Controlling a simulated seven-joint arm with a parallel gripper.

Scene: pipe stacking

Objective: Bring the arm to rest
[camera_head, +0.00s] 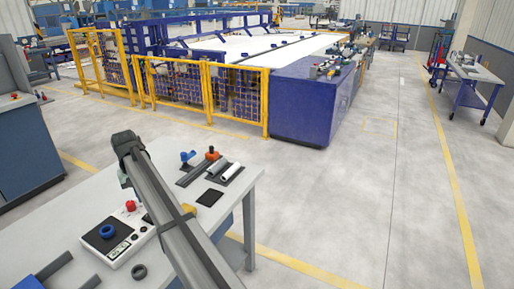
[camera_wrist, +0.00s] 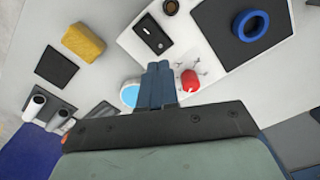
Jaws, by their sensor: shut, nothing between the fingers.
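My gripper (camera_wrist: 160,68) is shut and empty in the wrist view, its two dark fingers side by side above the table. In the head view my arm slants across the table, and I cannot make out the fingers.
The grey table (camera_head: 76,208) holds a white panel (camera_head: 118,242) with a red knob (camera_head: 130,206) and blue ring (camera_head: 107,231). A yellow sponge (camera_wrist: 84,41) and dark square (camera_wrist: 57,67) lie nearby. Yellow fencing (camera_head: 235,95) stands beyond; open floor (camera_head: 330,190) is right.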

